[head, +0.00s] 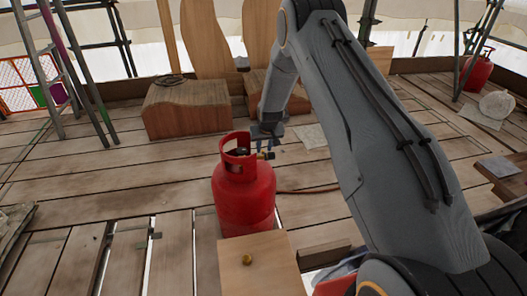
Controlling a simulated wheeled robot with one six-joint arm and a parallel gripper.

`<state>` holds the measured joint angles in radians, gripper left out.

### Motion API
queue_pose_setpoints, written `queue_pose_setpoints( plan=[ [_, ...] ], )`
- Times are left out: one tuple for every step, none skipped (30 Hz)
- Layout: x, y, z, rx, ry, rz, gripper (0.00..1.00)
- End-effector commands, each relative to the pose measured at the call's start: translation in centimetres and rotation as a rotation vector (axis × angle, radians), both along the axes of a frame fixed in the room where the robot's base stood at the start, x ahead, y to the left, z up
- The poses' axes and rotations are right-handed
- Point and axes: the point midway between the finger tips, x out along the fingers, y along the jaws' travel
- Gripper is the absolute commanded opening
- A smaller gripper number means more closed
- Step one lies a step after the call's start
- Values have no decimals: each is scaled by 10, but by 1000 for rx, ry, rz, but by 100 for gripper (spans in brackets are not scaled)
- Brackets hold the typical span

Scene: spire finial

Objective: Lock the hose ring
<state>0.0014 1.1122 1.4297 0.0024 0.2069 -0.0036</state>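A red gas cylinder (243,200) stands upright on the plank floor near the middle of the head view. Its red collar (234,144) surrounds a dark valve at the top. A small brass-coloured fitting (266,155) sticks out to the right of the valve; I take it to be the hose connection, but the ring itself is too small to make out. A reddish hose (308,190) runs right along the floor from behind the cylinder. My gripper (268,143) points down beside the collar, close to the fitting. Its fingers are small and partly hidden, so I cannot tell whether they touch or hold anything.
A wooden board (258,268) with a brass knob is in front of the cylinder. Wooden blocks (186,108) stand behind. A ladder (62,70) is at left; another red cylinder (478,70) is at far right. Gaps show between planks at front left.

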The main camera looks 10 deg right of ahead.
Motion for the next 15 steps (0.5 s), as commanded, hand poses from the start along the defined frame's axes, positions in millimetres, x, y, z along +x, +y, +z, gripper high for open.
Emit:
queue_pose_setpoints(
  plan=[
    [3,0,-7,0,0,0,28],
    [4,0,-11,0,1,0,28],
    [6,0,-14,0,1,0,28],
    [7,0,-16,0,0,0,28],
    [8,0,-18,0,0,0,28],
    [8,0,-21,0,0,0,28],
    [9,0,-22,0,0,0,28],
    [9,0,-23,0,0,0,28],
    [10,0,-23,0,0,0,28],
    [10,0,-24,0,0,0,28],
    [10,0,-24,0,0,0,28],
    [10,0,-24,0,0,0,28],
    [10,0,-24,0,0,0,28],
    [10,0,-24,0,0,0,28],
    [10,0,-24,0,0,0,28]
  ],
)
